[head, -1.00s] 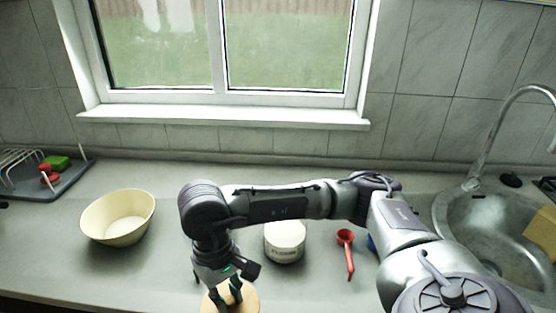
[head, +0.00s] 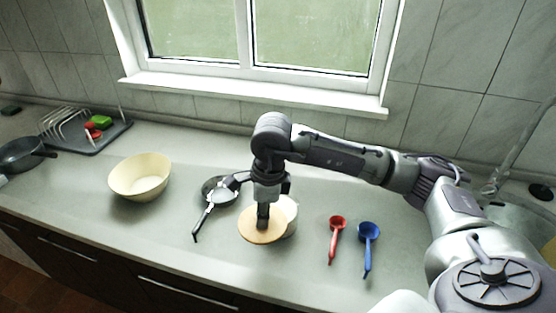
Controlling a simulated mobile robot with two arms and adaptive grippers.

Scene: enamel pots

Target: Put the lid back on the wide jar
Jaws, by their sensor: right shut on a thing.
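The wide jar (head: 291,218) is white and stands upright on the counter, partly hidden behind my right gripper and the lid. The lid (head: 252,229) is a round, light wooden disc. My right gripper (head: 263,224) points down and is shut on the lid at its middle. The lid is in front of and to the left of the jar and overlaps it in the head view. I cannot tell whether the lid touches the jar or how high it is above the counter. My left gripper is not in view.
A dark pan (head: 217,190) lies left of the jar, near a cream bowl (head: 140,177). A red scoop (head: 335,238) and a blue scoop (head: 368,243) lie to the right. A dish rack (head: 70,128) stands far left. The front counter is clear.

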